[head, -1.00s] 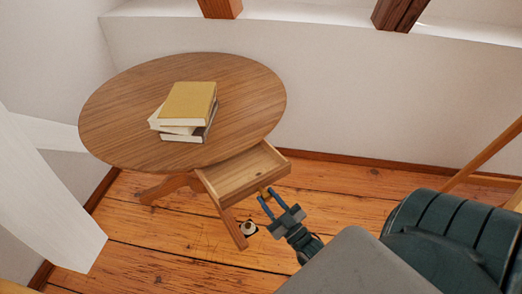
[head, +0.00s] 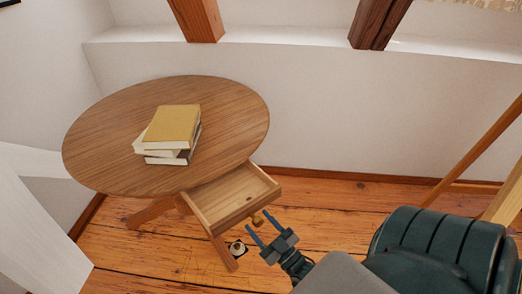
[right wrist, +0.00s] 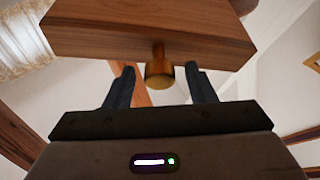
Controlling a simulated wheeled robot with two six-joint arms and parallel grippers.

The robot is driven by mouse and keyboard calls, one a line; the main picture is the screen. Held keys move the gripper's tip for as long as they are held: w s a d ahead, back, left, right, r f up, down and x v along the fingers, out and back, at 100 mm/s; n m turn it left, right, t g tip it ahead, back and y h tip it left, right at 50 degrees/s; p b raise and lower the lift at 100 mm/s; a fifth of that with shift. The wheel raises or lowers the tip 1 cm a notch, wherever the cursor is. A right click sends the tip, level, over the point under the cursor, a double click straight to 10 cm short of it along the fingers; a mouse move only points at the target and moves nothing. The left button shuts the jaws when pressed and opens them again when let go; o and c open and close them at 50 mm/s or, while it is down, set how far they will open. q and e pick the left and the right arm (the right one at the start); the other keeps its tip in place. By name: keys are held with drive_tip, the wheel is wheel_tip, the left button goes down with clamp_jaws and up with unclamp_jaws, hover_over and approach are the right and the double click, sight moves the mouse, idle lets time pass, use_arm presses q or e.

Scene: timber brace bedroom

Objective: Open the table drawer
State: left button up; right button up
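The round wooden table (head: 100,150) stands at the left in the head view. Its drawer (head: 228,197) is pulled out toward my right arm, and its empty inside shows. A brass knob (head: 257,219) sits on the drawer front; in the right wrist view the knob (right wrist: 159,75) hangs between the two fingers, with gaps on both sides. My right gripper (head: 264,226) is open just in front of the knob; its fingers also show in the right wrist view (right wrist: 160,88). My left gripper is not in view.
A stack of books (head: 172,132) lies on the tabletop. A small round object (head: 238,248) is on the wooden floor beside the table leg. A white slanted beam (head: 35,235) is at the left, and a white wall (head: 330,110) stands behind the table.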

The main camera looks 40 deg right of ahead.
drive_tip(key=shift+s+f, duration=0.1)
drive_tip(key=shift+s, duration=0.15)
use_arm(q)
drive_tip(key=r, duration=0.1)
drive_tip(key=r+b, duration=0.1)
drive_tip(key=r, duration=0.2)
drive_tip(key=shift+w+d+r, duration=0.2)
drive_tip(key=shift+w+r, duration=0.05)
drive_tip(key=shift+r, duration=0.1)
use_arm(e)
drive_tip(key=v, duration=1)
drive_tip(key=shift+s, duration=0.15)
